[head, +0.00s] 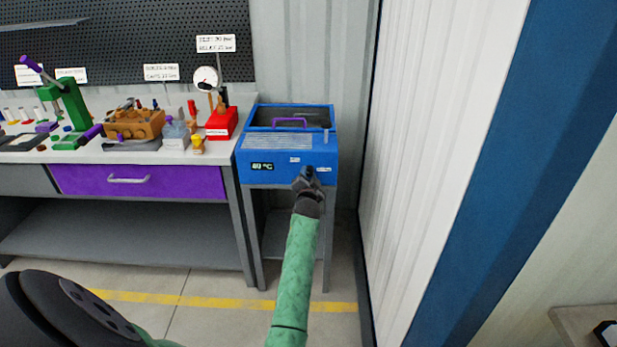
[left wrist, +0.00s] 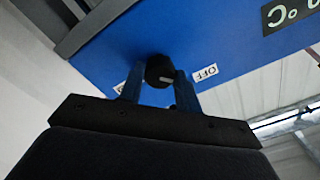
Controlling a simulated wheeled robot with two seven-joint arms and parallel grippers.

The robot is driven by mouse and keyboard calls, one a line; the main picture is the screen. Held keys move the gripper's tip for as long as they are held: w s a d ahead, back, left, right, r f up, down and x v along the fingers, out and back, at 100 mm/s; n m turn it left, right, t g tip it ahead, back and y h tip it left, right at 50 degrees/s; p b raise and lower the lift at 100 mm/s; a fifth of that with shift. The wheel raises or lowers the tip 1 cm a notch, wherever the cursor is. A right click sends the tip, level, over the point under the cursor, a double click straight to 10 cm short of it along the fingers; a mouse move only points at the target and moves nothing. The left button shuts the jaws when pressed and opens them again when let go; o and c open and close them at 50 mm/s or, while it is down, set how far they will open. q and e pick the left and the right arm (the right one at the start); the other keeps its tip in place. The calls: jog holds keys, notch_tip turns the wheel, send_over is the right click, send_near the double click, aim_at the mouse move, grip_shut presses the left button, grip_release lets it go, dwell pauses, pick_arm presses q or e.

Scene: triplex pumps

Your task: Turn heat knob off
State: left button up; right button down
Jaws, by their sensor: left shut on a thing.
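The heat knob (left wrist: 159,69) is a small black round knob with a pale mark, on the front of a blue heater box (head: 262,166). In the left wrist view it sits between the two fingers of my left gripper (left wrist: 158,88), which is shut on it. An OFF label (left wrist: 205,73) is right of the knob in that view; another label at its left is partly hidden by a finger. In the head view my left gripper (head: 307,178) reaches the right part of the box front and hides the knob. My right gripper is not in view.
The box display (head: 262,166) appears to read 80 °C. A workbench (head: 100,155) with a purple drawer and tools stands at left. A white corrugated wall (head: 430,130) rises close at right.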

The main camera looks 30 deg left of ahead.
pick_arm(q)
jog(key=shift+f, duration=0.15)
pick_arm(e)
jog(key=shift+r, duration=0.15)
pick_arm(q)
jog(key=o, duration=1)
jog(key=shift+c, duration=0.2)
jog(key=shift+s+d, duration=0.15)
jog(key=shift+s, duration=0.1)
jog(key=b+v, duration=0.1)
jog(key=v, duration=0.6)
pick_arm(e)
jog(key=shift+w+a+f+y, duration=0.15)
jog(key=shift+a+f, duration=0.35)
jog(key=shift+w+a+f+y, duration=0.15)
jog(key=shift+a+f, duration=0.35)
pick_arm(q)
jog(key=shift+s, duration=0.15)
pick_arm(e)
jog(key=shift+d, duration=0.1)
